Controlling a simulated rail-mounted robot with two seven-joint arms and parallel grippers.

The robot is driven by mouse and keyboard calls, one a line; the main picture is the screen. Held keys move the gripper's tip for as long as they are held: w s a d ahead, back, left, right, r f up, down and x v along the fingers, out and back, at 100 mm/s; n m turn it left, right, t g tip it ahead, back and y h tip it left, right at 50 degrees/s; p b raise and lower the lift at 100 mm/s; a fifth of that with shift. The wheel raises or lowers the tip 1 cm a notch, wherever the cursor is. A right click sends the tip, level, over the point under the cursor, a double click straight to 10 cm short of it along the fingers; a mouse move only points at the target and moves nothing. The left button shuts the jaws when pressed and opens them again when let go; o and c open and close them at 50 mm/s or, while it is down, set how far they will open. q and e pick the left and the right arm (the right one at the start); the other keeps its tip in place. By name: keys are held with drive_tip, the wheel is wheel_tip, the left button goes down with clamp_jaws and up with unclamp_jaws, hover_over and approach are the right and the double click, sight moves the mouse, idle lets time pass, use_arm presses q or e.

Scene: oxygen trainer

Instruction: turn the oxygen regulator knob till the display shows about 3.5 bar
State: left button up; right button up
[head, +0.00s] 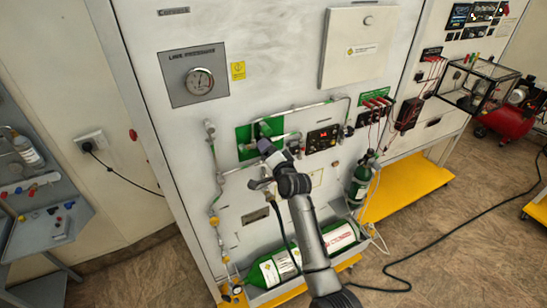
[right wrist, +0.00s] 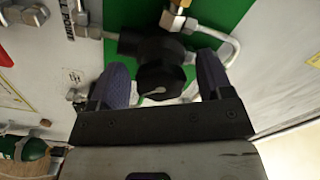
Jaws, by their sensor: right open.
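The black round regulator knob (right wrist: 160,78) has a pale pointer mark on its face. It is in the middle of the right wrist view, in front of a green panel (right wrist: 120,15). My right gripper (right wrist: 163,64) is open, with one dark finger on each side of the knob. Gaps show between the fingers and the knob. In the head view my right gripper (head: 262,165) is in front of the green panel (head: 243,135) and hides most of the knob area. The display (head: 323,138) has red digits too small to read. My left gripper is not in view.
A round line pressure gauge (head: 199,81) is at the panel's upper left. Metal pipes (head: 213,165) run around the green panel. A green cylinder (head: 270,270) lies below, and a smaller one (head: 361,182) stands at right. Red test leads (head: 380,104) hang farther right.

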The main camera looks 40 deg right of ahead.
drive_tip(key=b+v, duration=0.1)
drive_tip(key=v, duration=1.2)
drive_tip(key=shift+s+b, duration=0.35)
drive_tip(key=shift+b, duration=0.05)
drive_tip(key=shift+f, duration=0.1)
